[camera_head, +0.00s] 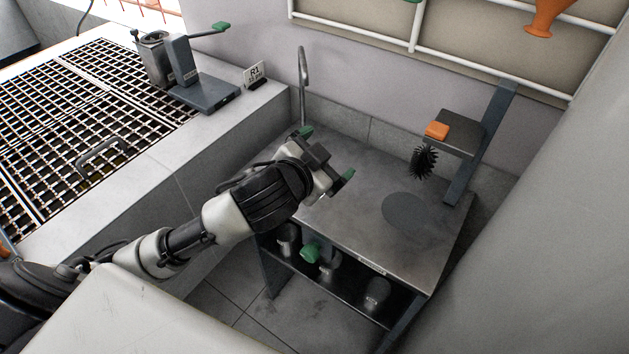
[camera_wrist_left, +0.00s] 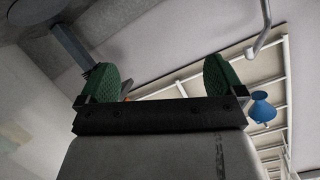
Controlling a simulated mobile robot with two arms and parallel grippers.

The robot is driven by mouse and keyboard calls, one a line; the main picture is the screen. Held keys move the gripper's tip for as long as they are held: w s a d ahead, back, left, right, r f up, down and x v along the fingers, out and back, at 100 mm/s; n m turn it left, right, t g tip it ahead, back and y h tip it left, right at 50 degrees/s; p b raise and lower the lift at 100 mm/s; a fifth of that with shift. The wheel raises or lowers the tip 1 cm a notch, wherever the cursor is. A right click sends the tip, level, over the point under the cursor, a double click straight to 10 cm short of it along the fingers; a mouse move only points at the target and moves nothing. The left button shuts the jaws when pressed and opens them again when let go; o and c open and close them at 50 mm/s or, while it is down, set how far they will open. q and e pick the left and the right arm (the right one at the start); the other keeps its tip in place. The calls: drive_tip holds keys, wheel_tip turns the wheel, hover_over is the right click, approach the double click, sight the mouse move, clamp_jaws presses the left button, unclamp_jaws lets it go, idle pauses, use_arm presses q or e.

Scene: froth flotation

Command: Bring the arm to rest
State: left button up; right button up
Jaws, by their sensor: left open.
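My left gripper (camera_head: 326,160) is in the middle of the head view, in front of the grey metal table (camera_head: 345,225). Its green-padded fingers are spread wide with nothing between them. The left wrist view shows the same open gripper (camera_wrist_left: 160,80), with the wall and pipe frame beyond it. My left arm comes in from the lower left and is stretched out towards the table. My right gripper is not in view.
A black brush (camera_head: 424,162) hangs under a stand with an orange block (camera_head: 437,130). Several jars (camera_head: 377,293) stand on the table's lower shelf. A thin curved spout (camera_head: 303,85) rises behind the table. A grated bench (camera_head: 60,130) carries a grey device (camera_head: 205,92).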

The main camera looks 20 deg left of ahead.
use_arm(q)
drive_tip(key=shift+s+a+f+n+y+b, duration=0.2)
drive_tip(key=shift+s+f+n, duration=0.1)
drive_tip(key=shift+f, duration=0.3)
drive_tip(key=shift+s+a+f+n+y+b, duration=0.1)
drive_tip(key=shift+s+f+n+y, duration=0.15)
drive_tip(key=shift+f, duration=0.35)
drive_tip(key=s+a+f+n+g+y, duration=0.15)
drive_tip(key=s+f+g, duration=0.35)
drive_tip(key=s+f, duration=0.5)
drive_tip(key=s+a+f+n+g, duration=0.1)
drive_tip(key=s+f+n+g, duration=0.1)
drive_tip(key=s+f+g, duration=0.75)
drive_tip(key=s+f+t+p, duration=0.1)
drive_tip(key=s+f+p, duration=0.1)
drive_tip(key=f, duration=0.9)
drive_tip(key=s+f+t+p, duration=0.1)
drive_tip(key=s+f+t, duration=0.15)
drive_tip(key=f, duration=0.85)
drive_tip(key=s+a+f+g+p, duration=0.2)
drive_tip(key=s+a+f, duration=0.1)
drive_tip(key=s+f, duration=1)
drive_tip(key=s, duration=0.2)
drive_tip(key=shift+s, duration=0.35)
drive_tip(key=shift+a, duration=0.1)
idle(0.7)
